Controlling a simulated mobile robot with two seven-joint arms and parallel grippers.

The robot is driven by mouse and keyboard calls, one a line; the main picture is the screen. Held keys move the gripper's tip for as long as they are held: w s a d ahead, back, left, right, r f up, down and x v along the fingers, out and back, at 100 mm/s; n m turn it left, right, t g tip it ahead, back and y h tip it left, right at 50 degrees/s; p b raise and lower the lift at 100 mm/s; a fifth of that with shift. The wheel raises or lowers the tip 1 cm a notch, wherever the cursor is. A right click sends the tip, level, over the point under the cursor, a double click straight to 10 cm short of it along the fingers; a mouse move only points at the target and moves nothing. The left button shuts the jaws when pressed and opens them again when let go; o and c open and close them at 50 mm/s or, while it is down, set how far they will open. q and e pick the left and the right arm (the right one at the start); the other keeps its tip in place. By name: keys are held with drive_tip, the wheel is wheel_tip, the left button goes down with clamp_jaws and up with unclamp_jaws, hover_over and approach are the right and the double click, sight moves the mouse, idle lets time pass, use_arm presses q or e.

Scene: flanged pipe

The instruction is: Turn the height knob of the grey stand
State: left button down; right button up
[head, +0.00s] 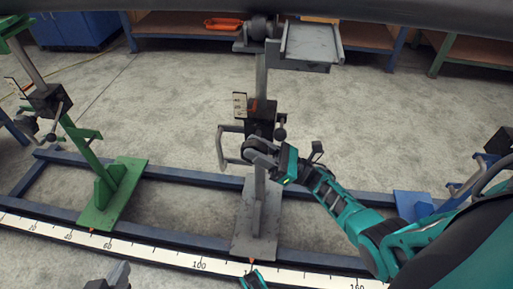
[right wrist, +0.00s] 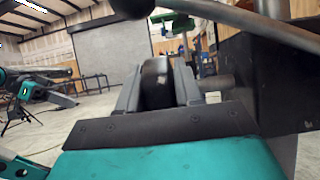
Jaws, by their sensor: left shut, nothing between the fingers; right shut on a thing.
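The grey stand (head: 261,75) stands upright at the centre of the head view, with a black block (head: 262,113) partway up its post. My right gripper (head: 257,150) is at the post just below that block. In the right wrist view its two grey fingers are shut on a dark round knob (right wrist: 156,82), one on each side. A short shaft runs from the knob to the black block (right wrist: 288,85) at the right. In the head view the gripper mostly hides the knob. My left gripper (head: 119,275) is shut and empty at the bottom edge, away from the stand.
A bent grey handle (head: 221,150) and a ball-ended lever (head: 281,130) stick out beside the block. A green stand (head: 105,192) is at the left. Blue rails and a marked scale (head: 160,252) run across the floor. An orange tray (head: 222,24) sits at the back.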

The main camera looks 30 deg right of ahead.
drive_tip(key=shift+t+y, duration=0.3)
drive_tip(key=shift+y, duration=0.1)
idle(0.3)
drive_tip(key=o, duration=1)
drive_tip(key=shift+c, duration=0.2)
drive_tip(key=shift+f, duration=0.1)
drive_tip(key=shift+s+d+f, duration=0.3)
drive_tip(key=shift+d, duration=0.1)
drive_tip(key=s+d+f, duration=0.1)
drive_tip(key=s+d, duration=0.7)
drive_tip(key=d, duration=0.2)
drive_tip(key=shift+d, duration=0.4)
drive_tip(key=shift+s, duration=0.1)
